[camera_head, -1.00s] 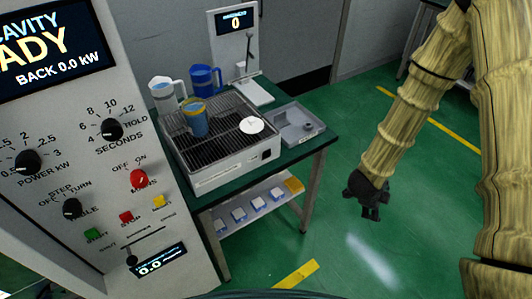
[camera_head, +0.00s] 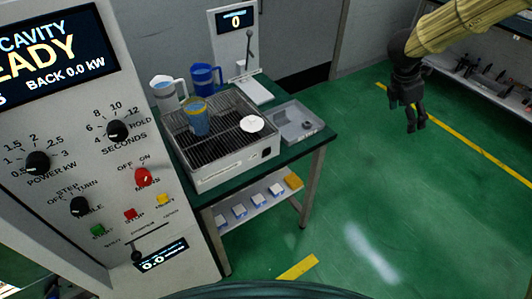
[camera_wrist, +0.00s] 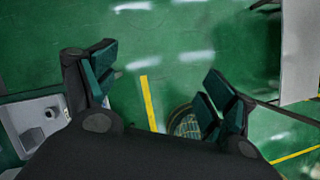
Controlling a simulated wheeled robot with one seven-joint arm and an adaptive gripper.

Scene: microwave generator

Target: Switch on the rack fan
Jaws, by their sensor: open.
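A pale metal rack (camera_head: 228,166) with a dark wire grille top stands on the green-topped table. A small black switch (camera_head: 266,153) sits at the right end of its front face; its position is too small to read. A blue cup (camera_head: 198,120) and a white disc (camera_head: 252,123) rest on the grille. My gripper (camera_head: 416,124) hangs open and empty over the floor, well right of the rack.
A control panel (camera_head: 106,205) with knobs and buttons fills the left. A white jug (camera_head: 165,95), a blue jug (camera_head: 206,80), a lever stand (camera_head: 238,50) and a grey tray (camera_head: 295,122) surround the rack. Open floor (camera_head: 380,210) lies right of the table; a shelf (camera_head: 490,85) stands far right.

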